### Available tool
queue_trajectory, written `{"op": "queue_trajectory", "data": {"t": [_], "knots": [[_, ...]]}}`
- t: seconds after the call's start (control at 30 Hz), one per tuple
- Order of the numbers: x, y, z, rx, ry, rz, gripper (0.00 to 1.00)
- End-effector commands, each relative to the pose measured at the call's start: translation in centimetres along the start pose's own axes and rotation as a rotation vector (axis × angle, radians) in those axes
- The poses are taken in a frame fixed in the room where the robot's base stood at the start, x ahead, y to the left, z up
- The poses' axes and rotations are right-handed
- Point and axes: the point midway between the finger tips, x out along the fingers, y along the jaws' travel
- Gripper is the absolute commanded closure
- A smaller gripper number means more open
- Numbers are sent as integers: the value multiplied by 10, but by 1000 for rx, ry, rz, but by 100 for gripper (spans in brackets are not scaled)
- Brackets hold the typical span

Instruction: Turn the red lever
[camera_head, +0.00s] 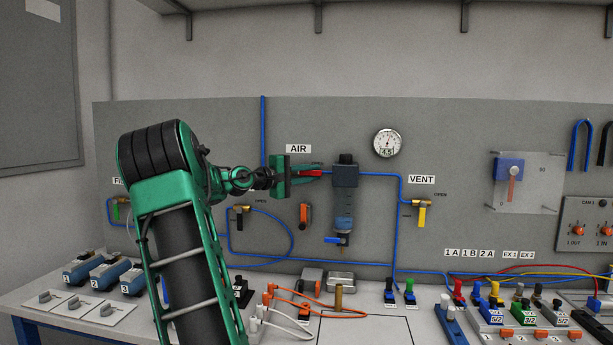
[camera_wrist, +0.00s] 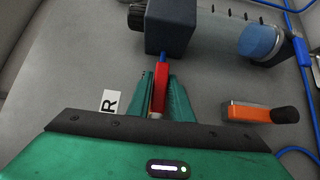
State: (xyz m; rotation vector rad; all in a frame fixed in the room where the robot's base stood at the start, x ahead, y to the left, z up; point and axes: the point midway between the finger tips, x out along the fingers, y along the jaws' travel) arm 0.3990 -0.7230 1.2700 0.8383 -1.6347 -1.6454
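The red lever (camera_head: 310,173) is on the wall panel under the AIR sign, lying roughly level in line with the blue pipe. In the wrist view the red lever (camera_wrist: 161,88) lies between the two green fingers, with a blue pipe end just beyond it. My gripper (camera_head: 306,171) reaches in from the left at the lever. In the wrist view my gripper (camera_wrist: 160,80) has a finger close against each side of the lever and looks shut on it. The fingers partly hide the lever and its valve body.
A blue-grey filter unit (camera_head: 344,205) hangs just right of the lever. An orange part (camera_head: 305,215) is mounted below it. A yellow VENT lever (camera_head: 421,217) and a gauge (camera_head: 387,143) are further right. The bench below holds blocks and cables.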

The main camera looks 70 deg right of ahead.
Motion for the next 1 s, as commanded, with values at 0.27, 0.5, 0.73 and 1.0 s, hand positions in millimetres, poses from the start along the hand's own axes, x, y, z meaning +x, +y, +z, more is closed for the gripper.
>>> {"op": "queue_trajectory", "data": {"t": [0.27,0.5,0.73,1.0], "knots": [[0,0,0,0,-1,0,66],[-11,0,0,0,-1,-1,66],[-52,-1,-1,0,1,-2,66],[-95,-1,-2,0,1,-1,66]]}}
